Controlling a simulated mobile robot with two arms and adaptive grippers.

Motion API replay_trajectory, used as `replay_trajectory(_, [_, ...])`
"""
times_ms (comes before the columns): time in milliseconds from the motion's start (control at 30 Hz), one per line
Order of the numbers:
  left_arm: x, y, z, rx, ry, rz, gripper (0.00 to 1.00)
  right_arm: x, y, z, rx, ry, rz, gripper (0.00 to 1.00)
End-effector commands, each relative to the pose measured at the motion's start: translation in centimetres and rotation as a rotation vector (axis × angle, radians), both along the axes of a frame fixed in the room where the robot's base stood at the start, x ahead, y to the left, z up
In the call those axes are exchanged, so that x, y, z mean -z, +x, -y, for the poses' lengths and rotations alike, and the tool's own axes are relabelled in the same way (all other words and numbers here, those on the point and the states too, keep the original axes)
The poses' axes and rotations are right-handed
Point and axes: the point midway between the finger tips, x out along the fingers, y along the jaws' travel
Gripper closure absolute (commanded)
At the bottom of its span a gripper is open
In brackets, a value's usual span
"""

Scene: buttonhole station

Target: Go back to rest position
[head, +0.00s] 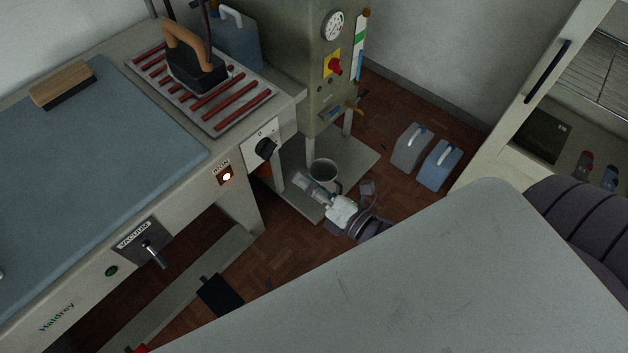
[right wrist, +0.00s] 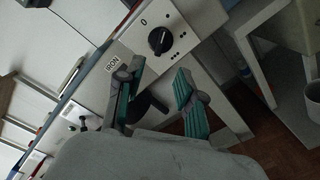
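My right gripper (head: 301,180) is low in front of the boiler stand in the head view, near a grey-white bucket (head: 323,170). In the right wrist view its two teal-padded fingers (right wrist: 158,72) are apart, with nothing visibly held between them. Beyond them is the station's front panel with a black knob (right wrist: 159,41) and the IRON label. The same knob (head: 265,149) shows in the head view, above and left of the gripper. My left gripper is not in view.
The iron (head: 197,72) stands on its red-barred rest (head: 233,106), beside the blue ironing pad (head: 90,170). The boiler (head: 325,80) stands behind. Two jugs (head: 411,148) (head: 439,166) are on the floor, near an open cabinet (head: 530,80). A black pedal (head: 220,296) lies below the table.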

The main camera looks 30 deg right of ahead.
Motion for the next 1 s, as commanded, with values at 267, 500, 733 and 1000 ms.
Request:
replay_trajectory(267, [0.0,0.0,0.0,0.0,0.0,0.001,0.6,0.0,-1.7,0.6,0.0,0.0,0.0,0.62])
replay_trajectory(500, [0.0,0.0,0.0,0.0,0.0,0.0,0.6,0.0,-1.7,0.6,0.0,0.0,0.0,0.62])
replay_trajectory(733, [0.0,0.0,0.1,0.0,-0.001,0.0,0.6,0.0,-1.7,0.6,0.0,0.001,0.0,0.62])
replay_trajectory(1000, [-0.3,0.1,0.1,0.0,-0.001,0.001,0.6,8.6,-1.9,1.9,0.113,0.259,-0.262,0.62])
